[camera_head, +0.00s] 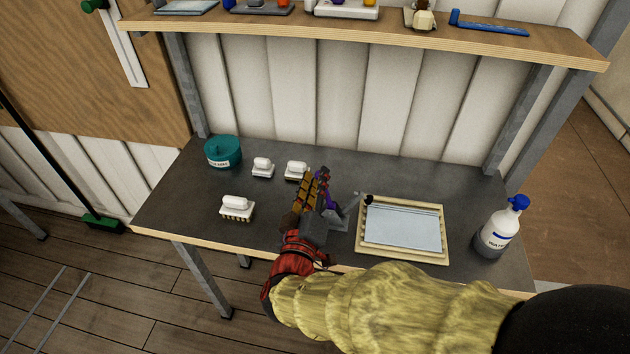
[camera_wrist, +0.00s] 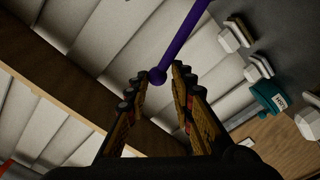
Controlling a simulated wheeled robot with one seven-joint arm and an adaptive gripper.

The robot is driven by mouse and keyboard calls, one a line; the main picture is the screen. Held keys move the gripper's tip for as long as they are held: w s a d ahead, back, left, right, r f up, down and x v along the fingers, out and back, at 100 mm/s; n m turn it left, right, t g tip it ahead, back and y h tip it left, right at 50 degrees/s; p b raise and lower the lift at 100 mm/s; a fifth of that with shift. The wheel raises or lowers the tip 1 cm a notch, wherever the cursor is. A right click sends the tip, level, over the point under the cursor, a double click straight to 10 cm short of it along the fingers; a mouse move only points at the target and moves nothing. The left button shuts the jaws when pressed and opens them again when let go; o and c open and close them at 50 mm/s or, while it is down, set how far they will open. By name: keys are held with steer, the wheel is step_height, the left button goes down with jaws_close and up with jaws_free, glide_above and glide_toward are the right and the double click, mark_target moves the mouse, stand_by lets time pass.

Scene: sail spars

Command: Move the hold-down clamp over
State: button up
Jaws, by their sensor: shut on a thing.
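The hold-down clamp (camera_head: 340,214) is a grey metal piece with a thin arm ending in a black tip at the left edge of the framed panel (camera_head: 401,229). A purple handle, partly hidden by my fingers, rises beside its grey body. In the wrist view the purple handle (camera_wrist: 182,40) is a rod with a ball end. My gripper (camera_head: 314,181) reaches in from the front, left of the frame. In the wrist view its fingertips (camera_wrist: 163,73) are closed about the ball end of the handle. Part of the clamp's base is hidden by my gripper.
White blocks (camera_head: 237,207) and a teal round container (camera_head: 222,152) stand on the left of the dark tabletop (camera_head: 172,206). A loaded shelf (camera_head: 380,34) runs above the back.

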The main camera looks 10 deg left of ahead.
steer(key=shift+o, duration=0.3)
steer(key=shift+s+d+f, duration=0.1)
steer(key=shift+d+f, duration=0.05)
steer(key=shift+d, duration=0.7)
steer(key=o, duration=0.9)
steer(key=shift+d, duration=0.1)
steer(key=shift+r, duration=0.2)
steer(key=s, duration=0.8)
steer(key=s+a, duration=0.1)
steer(key=s, duration=0.3)
